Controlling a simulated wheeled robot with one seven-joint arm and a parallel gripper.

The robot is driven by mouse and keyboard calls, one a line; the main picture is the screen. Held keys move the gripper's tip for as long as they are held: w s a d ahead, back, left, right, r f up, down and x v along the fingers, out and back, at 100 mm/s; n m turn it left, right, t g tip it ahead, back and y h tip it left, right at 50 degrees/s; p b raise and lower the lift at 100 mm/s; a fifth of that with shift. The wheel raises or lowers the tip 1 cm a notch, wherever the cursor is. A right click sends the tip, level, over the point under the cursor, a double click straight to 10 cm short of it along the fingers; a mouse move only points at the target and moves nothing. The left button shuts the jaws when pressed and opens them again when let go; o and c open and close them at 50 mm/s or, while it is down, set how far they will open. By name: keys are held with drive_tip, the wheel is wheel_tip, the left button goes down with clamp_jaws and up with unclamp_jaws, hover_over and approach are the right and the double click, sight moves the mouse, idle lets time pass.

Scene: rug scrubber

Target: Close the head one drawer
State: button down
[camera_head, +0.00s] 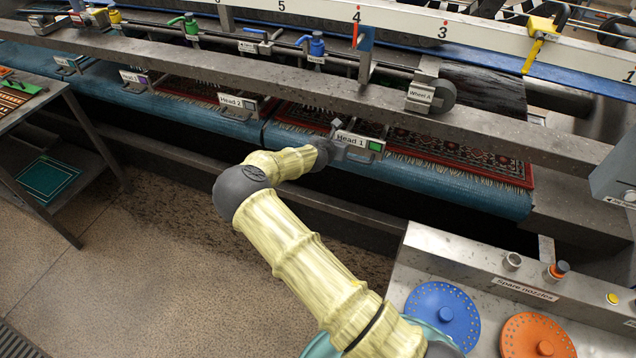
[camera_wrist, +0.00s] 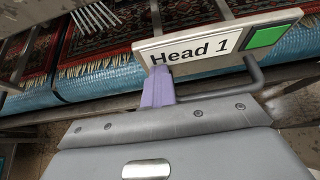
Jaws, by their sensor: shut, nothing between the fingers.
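The head one drawer (camera_head: 357,141) has a pale front plate marked "Head 1" with a green square at its right end. The plate also fills the upper middle of the wrist view (camera_wrist: 216,46), with a grey bent handle (camera_wrist: 252,76) below it. My gripper (camera_head: 335,127) is at the left part of this front. In the wrist view its lavender fingers (camera_wrist: 159,86) are shut together and empty, with the tip at the plate's lower left edge. I cannot tell whether they touch it. How far out the drawer stands is hard to judge.
The Head 2 drawer (camera_head: 238,101) is to the left on the same machine. A patterned rug (camera_head: 440,167) lies on the blue belt (camera_head: 470,193) behind and beside the front. A spare-nozzle bench (camera_head: 510,270) with coloured discs stands at lower right. Open floor lies at left.

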sight(339, 136)
drive_tip(key=w, duration=0.1)
drive_tip(key=w+d, duration=0.1)
drive_tip(key=w+b, duration=0.1)
drive_tip(key=shift+w+d, duration=0.25)
drive_tip(key=shift+w, duration=0.05)
drive_tip(key=shift+w+r, duration=0.15)
drive_tip(key=shift+r, duration=0.05)
